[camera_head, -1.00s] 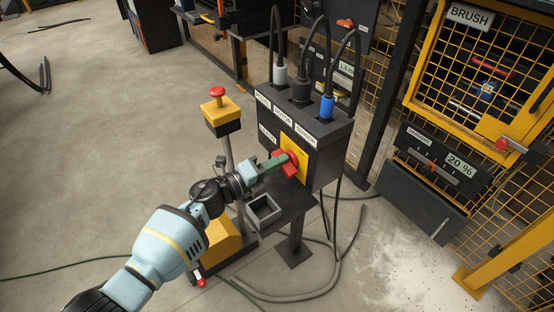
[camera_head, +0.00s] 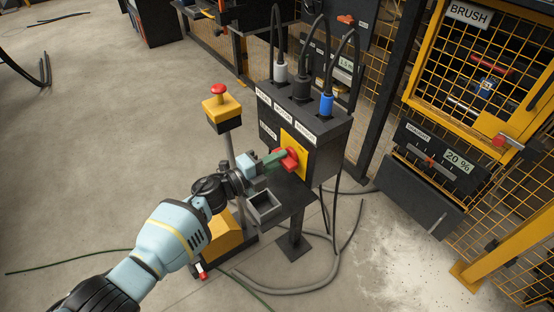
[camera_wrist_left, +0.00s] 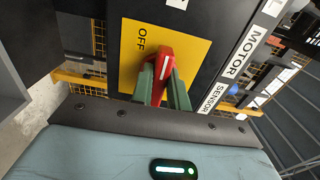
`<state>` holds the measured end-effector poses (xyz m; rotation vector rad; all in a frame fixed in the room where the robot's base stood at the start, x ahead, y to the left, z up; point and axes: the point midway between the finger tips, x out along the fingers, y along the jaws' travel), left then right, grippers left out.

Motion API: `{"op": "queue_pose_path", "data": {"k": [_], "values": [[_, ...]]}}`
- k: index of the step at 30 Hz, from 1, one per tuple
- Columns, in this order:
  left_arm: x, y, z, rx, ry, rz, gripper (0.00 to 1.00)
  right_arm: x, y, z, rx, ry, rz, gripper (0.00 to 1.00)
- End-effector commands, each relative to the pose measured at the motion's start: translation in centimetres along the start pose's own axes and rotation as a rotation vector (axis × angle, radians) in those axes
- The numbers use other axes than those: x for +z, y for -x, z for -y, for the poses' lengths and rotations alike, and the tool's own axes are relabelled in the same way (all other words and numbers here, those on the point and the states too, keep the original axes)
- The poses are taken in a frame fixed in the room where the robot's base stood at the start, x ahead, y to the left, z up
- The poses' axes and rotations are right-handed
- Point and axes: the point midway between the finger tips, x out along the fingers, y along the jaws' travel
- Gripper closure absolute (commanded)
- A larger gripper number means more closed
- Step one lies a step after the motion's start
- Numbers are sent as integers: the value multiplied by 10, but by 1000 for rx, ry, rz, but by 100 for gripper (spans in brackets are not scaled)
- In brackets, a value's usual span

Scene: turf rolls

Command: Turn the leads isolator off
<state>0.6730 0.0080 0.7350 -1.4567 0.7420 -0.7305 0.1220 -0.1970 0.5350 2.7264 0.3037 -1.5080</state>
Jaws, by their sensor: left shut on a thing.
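The leads isolator is a red handle (camera_head: 290,158) on a yellow plate (camera_head: 291,140), on the front of a black box (camera_head: 325,158) marked LEADS. My left gripper (camera_head: 275,160) reaches it from the left, its green fingers shut on the handle. In the left wrist view the gripper (camera_wrist_left: 160,88) has a finger on each side of the red handle (camera_wrist_left: 165,62), which has a white line along it. The word OFF shows on the yellow plate (camera_wrist_left: 190,50), to the left of the handle. The opposite marking cannot be seen. My right gripper is out of view.
Grey, black and blue plugs (camera_head: 326,104) with cables stand on the box. A small open tray (camera_head: 264,207) is below my gripper. A red button on a yellow post (camera_head: 221,108) stands to the left. Cables (camera_head: 290,290) lie on the floor. A yellow mesh cage (camera_head: 480,90) is at right.

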Motion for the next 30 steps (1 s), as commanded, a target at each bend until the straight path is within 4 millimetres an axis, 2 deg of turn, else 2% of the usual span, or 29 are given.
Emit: {"op": "queue_pose_path", "data": {"k": [3, 4, 8, 19, 25, 30], "values": [[0, 0, -1, 1, 4, -1, 100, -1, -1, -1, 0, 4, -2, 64], [0, 0, -1, 1, 4, -1, 80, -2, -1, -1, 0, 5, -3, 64], [0, 0, -1, 1, 3, -1, 63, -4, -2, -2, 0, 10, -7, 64], [0, 5, 0, 1, -1, 1, 62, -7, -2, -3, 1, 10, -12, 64], [0, 33, 0, 3, -2, 1, 62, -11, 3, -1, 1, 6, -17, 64], [0, 59, 0, 2, 0, 0, 62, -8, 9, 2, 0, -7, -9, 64]]}}
